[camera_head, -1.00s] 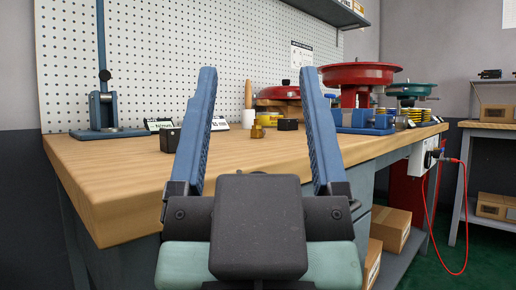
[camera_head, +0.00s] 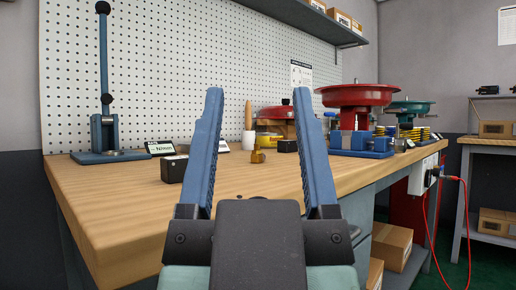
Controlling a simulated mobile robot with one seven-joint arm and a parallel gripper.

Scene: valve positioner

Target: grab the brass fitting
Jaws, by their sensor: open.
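The brass fitting (camera_head: 257,157) is a small gold-brown piece standing on the wooden workbench (camera_head: 110,200). It shows between the two blue fingers of my gripper (camera_head: 260,95), farther off than the fingers appear to be. My gripper is open and empty, its fingers pointing forward and up in the picture. Nothing covers the fitting from this view.
A black box (camera_head: 174,169) stands left of the left finger, and another black block (camera_head: 287,146) sits just behind and right of the fitting. A blue lever press (camera_head: 106,135) stands at the left. Red (camera_head: 357,96) and teal (camera_head: 410,109) handwheel units stand at the right.

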